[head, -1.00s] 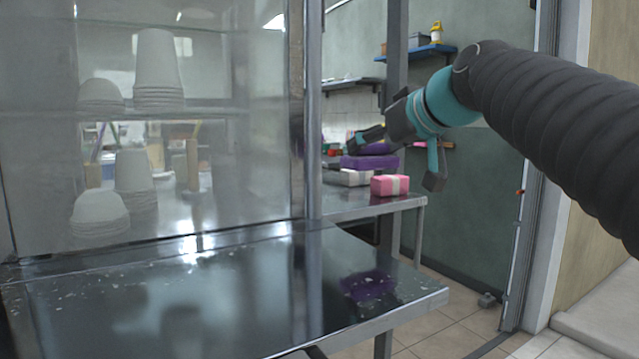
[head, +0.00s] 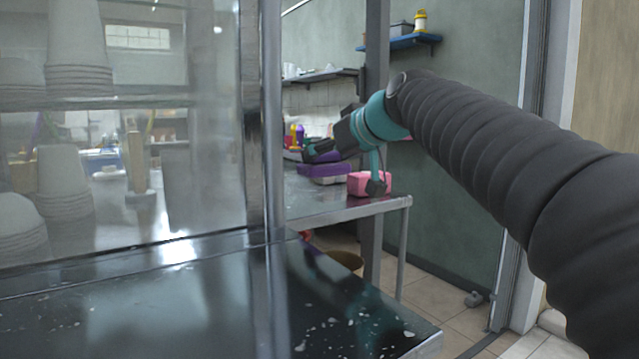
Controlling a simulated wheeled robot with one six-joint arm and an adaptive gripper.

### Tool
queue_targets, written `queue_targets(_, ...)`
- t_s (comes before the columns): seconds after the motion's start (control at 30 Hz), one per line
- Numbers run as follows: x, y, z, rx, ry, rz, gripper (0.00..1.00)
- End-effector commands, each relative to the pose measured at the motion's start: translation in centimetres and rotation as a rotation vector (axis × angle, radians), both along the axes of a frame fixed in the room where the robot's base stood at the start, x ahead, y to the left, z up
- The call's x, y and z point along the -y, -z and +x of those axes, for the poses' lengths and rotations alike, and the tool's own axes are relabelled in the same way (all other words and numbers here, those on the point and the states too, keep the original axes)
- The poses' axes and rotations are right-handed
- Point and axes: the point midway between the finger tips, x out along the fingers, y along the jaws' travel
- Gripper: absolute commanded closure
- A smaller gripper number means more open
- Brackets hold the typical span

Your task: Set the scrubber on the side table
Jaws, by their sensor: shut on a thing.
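My gripper (head: 312,152) is small in the head view, beyond the glass case's post and above the far metal table. It is shut on a small purple thing (head: 322,156), which I take to be the scrubber; the fingers cover part of it. The side table appears to be this metal table (head: 345,212), with a bare front edge. A purple block (head: 325,171) lies on it just below my gripper. Whether the held thing touches that block, I cannot tell.
A pink block (head: 356,184) sits near the table's right corner, partly behind my gripper's teal part. A metal counter (head: 300,325) with a glass case (head: 130,200) stands in front. A brown bin (head: 346,261) is under the table. A blue shelf (head: 402,42) hangs behind.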

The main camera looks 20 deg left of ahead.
Motion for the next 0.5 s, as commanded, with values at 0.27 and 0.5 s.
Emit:
queue_targets(0.27,-2.6,1.7,0.4,0.000,0.002,0.000,0.68)
queue_targets(0.5,-2.5,4.7,0.4,-0.001,0.004,-0.001,0.68)
